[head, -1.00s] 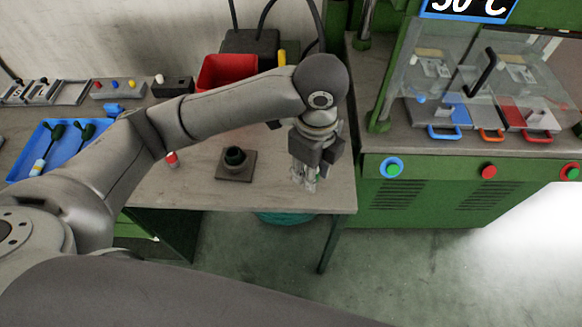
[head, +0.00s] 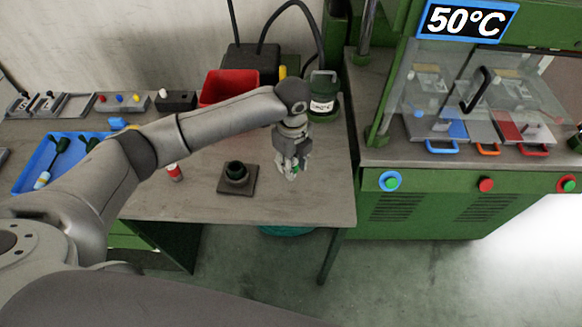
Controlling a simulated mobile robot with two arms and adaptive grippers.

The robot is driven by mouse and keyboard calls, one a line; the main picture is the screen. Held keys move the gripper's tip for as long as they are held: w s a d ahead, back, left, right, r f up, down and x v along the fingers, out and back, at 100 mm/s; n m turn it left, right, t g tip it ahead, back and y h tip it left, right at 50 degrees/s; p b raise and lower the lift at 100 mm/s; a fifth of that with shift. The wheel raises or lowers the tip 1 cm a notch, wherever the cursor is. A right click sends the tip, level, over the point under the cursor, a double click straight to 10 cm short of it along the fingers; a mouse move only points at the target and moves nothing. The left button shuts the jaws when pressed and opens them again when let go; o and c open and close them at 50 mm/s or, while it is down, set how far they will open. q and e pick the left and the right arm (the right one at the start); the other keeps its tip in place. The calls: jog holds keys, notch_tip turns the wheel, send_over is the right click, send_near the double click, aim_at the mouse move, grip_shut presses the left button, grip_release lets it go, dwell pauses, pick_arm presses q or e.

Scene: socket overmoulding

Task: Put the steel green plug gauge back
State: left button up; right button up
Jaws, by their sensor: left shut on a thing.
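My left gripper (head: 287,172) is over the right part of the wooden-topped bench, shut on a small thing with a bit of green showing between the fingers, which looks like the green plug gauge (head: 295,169). Most of it is hidden by the fingers, and I cannot tell how far it is from the bench top. My right gripper is not in view.
A dark square base with a round collar (head: 238,178) stands left of the gripper. A red bin (head: 228,87) and a labelled green container (head: 322,96) are behind. A blue tray (head: 36,170) lies left. A green press (head: 440,200) stands right. The bench front is clear.

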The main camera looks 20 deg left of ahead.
pick_arm(q)
jog(key=shift+w+a+f, duration=0.25)
jog(key=shift+f, duration=1.65)
jog(key=shift+f, duration=0.2)
jog(key=o, duration=1.1)
jog(key=shift+r, duration=0.1)
notch_tip(320, 180, up, 12)
jog(key=shift+r+b, duration=0.1)
jog(key=shift+b, duration=0.3)
